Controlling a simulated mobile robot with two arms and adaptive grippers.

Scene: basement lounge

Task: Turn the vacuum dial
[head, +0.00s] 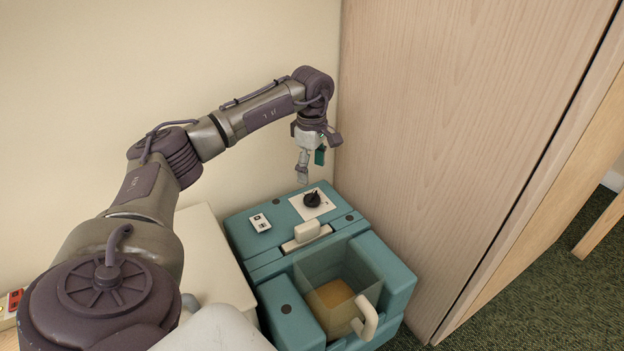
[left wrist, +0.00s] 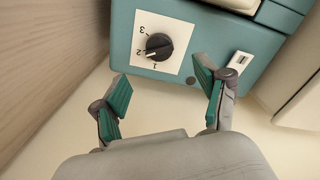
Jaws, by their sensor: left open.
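The vacuum (head: 253,240) is a teal machine standing against the wall. Its black dial (head: 312,199) sits on a white square plate on the top. In the left wrist view the dial (left wrist: 158,46) is near the upper middle, and its plate shows the numbers 1, 2 and 3. My left gripper (head: 311,166) is above and behind the dial, pointing down, apart from it. In the left wrist view its two teal-padded fingers (left wrist: 166,92) are spread wide with nothing between them. My right gripper is not in view.
A white switch plate (head: 260,222) and a pale handle (head: 307,230) are on the vacuum near the dial. A clear bin (head: 335,285) with a handle is at the front. A wooden panel (head: 455,120) stands close on the right, and a cream cabinet (head: 215,250) on the left.

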